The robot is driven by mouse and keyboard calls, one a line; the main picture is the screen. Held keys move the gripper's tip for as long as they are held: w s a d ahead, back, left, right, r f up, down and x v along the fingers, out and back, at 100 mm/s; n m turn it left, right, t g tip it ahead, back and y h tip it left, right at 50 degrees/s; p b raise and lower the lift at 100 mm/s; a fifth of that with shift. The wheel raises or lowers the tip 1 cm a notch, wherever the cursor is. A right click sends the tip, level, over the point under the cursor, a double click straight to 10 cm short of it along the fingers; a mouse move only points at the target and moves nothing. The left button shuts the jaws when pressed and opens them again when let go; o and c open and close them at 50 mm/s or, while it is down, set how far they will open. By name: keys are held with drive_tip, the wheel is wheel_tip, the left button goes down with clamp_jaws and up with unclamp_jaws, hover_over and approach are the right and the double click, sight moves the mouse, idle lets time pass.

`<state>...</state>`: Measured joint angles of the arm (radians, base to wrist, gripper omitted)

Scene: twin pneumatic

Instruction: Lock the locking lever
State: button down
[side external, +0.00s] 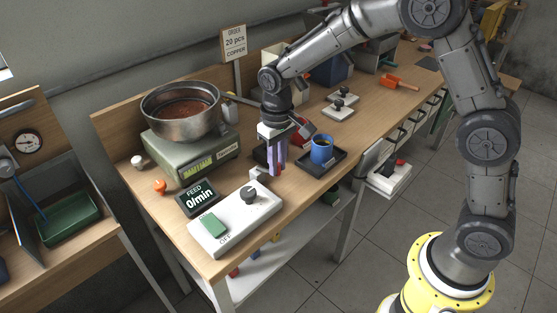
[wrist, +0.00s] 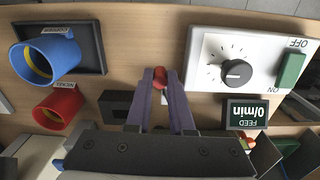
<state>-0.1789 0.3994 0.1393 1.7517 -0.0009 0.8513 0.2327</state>
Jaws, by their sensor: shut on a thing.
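My gripper (wrist: 160,85) has its two purple fingers closed on a small red knob (wrist: 160,74), which appears to be the end of the locking lever. The rest of the lever is hidden by my fingers, so I cannot tell its angle. In the side view my gripper (side external: 276,168) points down, low over the bench, between the white control box and the blue cup. The knob cannot be made out clearly there.
The white control box (side external: 262,206) has a black dial and a green switch (side external: 213,225). A FEED display (side external: 197,198) reads 0/min. A blue cup (side external: 321,149) stands on a black tray (side external: 334,165). A red cup (wrist: 58,107) is nearby. A metal bowl (side external: 182,126) sits on a scale (side external: 190,158).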

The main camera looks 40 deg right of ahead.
drive_tip(key=c, duration=0.8)
unclamp_jaws()
wheel_tip(320, 180, up, 14)
drive_tip(key=shift+f, duration=0.1)
